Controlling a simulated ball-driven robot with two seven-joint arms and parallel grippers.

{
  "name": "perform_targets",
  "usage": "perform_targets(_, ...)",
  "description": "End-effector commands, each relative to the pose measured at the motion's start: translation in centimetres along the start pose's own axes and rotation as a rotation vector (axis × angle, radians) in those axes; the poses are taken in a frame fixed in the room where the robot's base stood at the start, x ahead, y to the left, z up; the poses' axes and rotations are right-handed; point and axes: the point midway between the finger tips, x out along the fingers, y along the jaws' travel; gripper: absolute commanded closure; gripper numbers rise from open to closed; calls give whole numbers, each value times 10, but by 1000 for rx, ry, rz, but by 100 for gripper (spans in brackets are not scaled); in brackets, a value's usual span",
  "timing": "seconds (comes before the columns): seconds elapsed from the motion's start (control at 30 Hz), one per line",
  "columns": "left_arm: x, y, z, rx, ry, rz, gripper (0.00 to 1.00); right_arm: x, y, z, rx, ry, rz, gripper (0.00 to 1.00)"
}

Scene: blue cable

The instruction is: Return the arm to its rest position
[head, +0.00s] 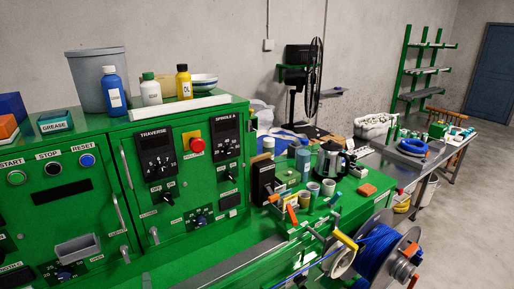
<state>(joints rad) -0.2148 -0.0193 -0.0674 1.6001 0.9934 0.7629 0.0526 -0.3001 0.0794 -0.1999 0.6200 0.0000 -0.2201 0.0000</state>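Neither of my arms nor my grippers shows in the head view. The blue cable (378,250) is wound on a grey-flanged spool at the lower right. A thin blue strand runs left from the spool towards the bottom edge. The lower part of the spool is cut off by the frame.
A green machine cabinet (75,177) with knobs and buttons fills the left. Bottles and a grey bucket (88,84) stand on top. Cups and a kettle (330,160) crowd the green bench. A black fan (314,80) stands behind. Bare floor (470,220) lies at the right.

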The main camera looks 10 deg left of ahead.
Motion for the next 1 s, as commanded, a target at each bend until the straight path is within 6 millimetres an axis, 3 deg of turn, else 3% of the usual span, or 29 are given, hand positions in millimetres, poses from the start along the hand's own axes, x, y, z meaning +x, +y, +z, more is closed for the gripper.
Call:
perform_targets(0.1, -15, 37, 40, 256, -269, 121, 24, 0, 0, 0, 0, 0, 0, 100)
perform_targets(0.2, -44, 55, 76, 580, -529, 224, 24, 0, 0, 0, 0, 0, 0, 100)
perform_targets(0.33, -88, 48, 92, 1059, -807, 290, 24, 0, 0, 0, 0, 0, 0, 100)
perform_targets(0.47, -116, 29, 70, 1502, -985, 262, 24, 0, 0, 0, 0, 0, 0, 100)
perform_targets(0.6, -129, 18, 29, 1860, -1081, 165, 24, 0, 0, 0, 0, 0, 0, 100)
perform_targets(0.9, -142, 30, -75, 2404, -1151, -171, 24, 0, 0, 0, 0, 0, 0, 100)
perform_targets(1.0, -144, -14, -62, 2387, -1209, -170, 24, 12, 0, 2, 0, 0, 0, 100)
